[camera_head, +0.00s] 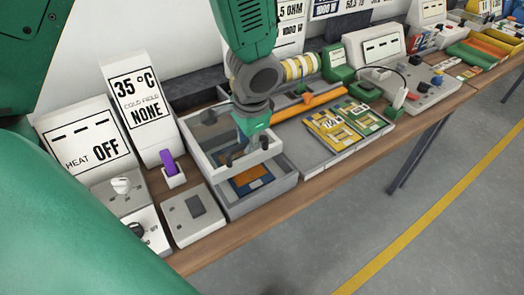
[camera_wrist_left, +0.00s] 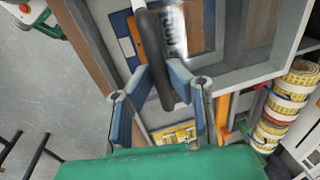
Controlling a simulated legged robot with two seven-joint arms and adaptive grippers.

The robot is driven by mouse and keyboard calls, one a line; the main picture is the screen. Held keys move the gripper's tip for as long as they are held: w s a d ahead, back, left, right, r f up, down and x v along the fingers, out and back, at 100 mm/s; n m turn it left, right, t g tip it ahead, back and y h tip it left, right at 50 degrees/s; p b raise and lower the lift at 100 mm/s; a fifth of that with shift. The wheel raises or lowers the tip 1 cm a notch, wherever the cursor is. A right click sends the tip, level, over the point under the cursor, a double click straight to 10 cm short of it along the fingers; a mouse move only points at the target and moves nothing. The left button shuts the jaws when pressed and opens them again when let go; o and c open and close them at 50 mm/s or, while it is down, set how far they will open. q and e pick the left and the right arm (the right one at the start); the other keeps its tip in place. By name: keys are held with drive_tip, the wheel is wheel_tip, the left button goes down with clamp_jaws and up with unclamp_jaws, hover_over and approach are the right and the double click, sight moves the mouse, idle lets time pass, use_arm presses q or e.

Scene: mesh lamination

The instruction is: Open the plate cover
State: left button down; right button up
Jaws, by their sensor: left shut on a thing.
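The plate cover (camera_head: 206,160), a white frame with a see-through pane, sits over a grey open tray (camera_head: 232,208) in the head view. Its front edge stands above the tray rim, so it looks partly raised. A blue and orange plate (camera_head: 250,181) lies in the tray. My left gripper (camera_head: 248,146) is at the cover's front edge, shut on its dark handle (camera_wrist_left: 163,75). In the left wrist view the handle passes between the fingers (camera_wrist_left: 160,84). The fingers hide part of the handle in the head view. My right gripper is not in view.
Left of the tray are a grey switch box (camera_head: 193,214), a purple switch (camera_head: 169,163) and a "HEAT OFF" display (camera_head: 83,142). Right of it are an orange bar (camera_head: 310,105) and yellow and green packets (camera_head: 333,127). The wooden table edge (camera_head: 232,232) runs in front; floor beyond is open.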

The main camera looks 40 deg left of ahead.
use_arm(q)
drive_tip(key=p, duration=0.4)
hover_over(222, 124)
drive_tip(key=shift+a, duration=0.15)
drive_tip(key=c, duration=1.5)
unclamp_jaws()
drive_tip(key=shift+c, duration=0.2)
drive_tip(key=shift+r, duration=0.45)
wheel_tip(222, 124, up, 11)
drive_tip(key=d, duration=0.2)
drive_tip(key=shift+s+f, duration=0.15)
drive_tip(key=shift+s, duration=0.25)
